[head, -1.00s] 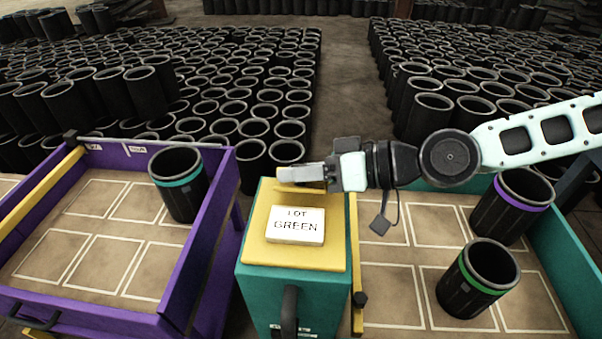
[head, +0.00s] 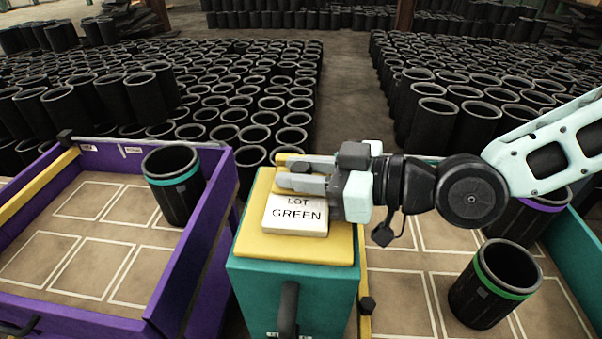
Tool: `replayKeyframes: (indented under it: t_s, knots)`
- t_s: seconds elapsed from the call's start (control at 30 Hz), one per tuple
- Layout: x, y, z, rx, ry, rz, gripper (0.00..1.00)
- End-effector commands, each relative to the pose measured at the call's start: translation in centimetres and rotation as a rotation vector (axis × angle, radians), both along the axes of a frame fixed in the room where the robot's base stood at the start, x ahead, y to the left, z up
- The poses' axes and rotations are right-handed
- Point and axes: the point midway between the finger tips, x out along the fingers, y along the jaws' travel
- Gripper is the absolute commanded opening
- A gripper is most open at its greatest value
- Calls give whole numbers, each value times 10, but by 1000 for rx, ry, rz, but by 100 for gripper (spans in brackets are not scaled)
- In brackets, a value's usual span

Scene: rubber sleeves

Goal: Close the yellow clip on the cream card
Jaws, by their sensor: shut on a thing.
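The cream card (head: 295,218) reads "LOT GREEN" and lies on the yellow top (head: 300,247) of a teal stand. The yellow clip (head: 284,159) shows at the card's far edge, mostly covered by my fingers. My gripper (head: 306,172) reaches in from the right and is shut on the clip, its two fingers pointing left across the card's far edge. The fingers hide where clip and card meet, so I cannot tell whether the clip presses on the card.
A purple-walled tray (head: 190,255) on the left holds a teal-banded sleeve (head: 173,187). A teal-walled tray (head: 580,240) on the right holds a green-banded sleeve (head: 494,285) and a purple-banded sleeve (head: 535,218). Many black sleeves stand behind.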

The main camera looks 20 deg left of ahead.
Motion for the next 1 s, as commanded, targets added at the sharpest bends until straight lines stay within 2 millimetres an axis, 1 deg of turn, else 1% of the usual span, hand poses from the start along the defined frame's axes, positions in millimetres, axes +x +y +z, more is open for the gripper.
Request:
replayKeyframes:
  t_s: [0.03,0.4,0.43,0.47,0.5,1.0]
  knots:
    - [0,-1,-2,-4,-4,1,2]
    - [0,-1,-2,-4,-6,1,2]
    - [0,-1,-2,-4,-6,1,33]
    - [0,-1,-2,-4,-6,1,41]
    - [0,-1,-2,-3,-6,1,46]
    - [0,-2,0,0,-6,0,46]
